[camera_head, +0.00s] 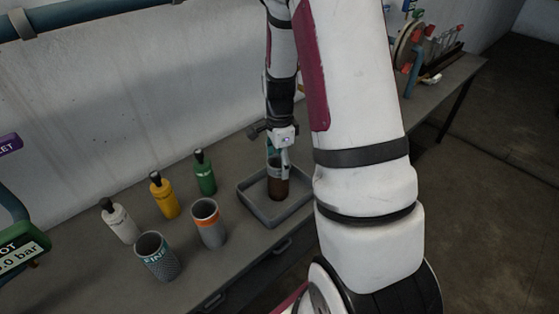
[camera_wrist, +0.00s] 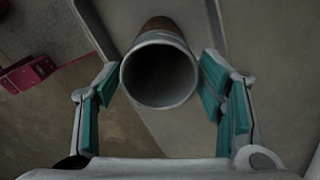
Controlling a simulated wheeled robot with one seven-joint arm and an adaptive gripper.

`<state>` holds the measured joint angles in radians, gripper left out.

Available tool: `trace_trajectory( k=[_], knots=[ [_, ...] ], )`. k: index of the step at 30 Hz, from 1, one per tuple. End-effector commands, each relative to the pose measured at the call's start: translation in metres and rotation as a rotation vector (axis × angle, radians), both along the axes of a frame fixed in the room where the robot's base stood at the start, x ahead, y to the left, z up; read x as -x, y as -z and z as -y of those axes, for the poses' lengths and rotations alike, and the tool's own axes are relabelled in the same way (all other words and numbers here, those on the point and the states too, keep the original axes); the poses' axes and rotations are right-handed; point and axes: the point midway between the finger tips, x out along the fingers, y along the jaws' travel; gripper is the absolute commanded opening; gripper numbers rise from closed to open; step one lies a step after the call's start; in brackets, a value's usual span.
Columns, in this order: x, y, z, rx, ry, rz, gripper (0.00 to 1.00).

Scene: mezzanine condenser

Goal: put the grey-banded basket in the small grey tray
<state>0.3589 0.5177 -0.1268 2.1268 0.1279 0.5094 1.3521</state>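The grey-banded basket (camera_head: 278,188) is a cylinder with a brown lower body. It stands upright inside the small grey tray (camera_head: 246,201) on the bench and appears to rest on its floor. In the wrist view the basket (camera_wrist: 160,38) shows its round grey rim and dark, empty-looking inside. My gripper (camera_head: 279,150) is above the tray, pointing down at the basket. In the wrist view my gripper's (camera_wrist: 160,85) teal-padded fingers are spread on either side of the basket, with narrow gaps showing. My fingers partly hide the basket's upper part in the head view.
An orange-banded basket (camera_head: 208,226) and a dark patterned basket (camera_head: 157,258) stand left of the tray. White (camera_head: 120,222), yellow (camera_head: 164,197) and green (camera_head: 205,174) bottles stand behind them. A wall borders the bench's back. Racked equipment (camera_head: 410,48) stands at the far right end.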

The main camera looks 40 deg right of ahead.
Motion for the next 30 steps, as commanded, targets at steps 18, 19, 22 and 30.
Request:
trace_trajectory(
  k=[18, 19, 22, 30],
  knots=[
    [-0.002, -0.04, 0.0, 0.003, -0.001, 0.006, 0.68],
    [-0.002, -0.047, 0.001, 0.004, -0.001, 0.007, 0.68],
    [-0.002, -0.068, 0.0, 0.002, -0.001, 0.006, 0.68],
    [-0.002, -0.112, 0.0, 0.001, -0.001, 0.004, 0.68]
  ],
)
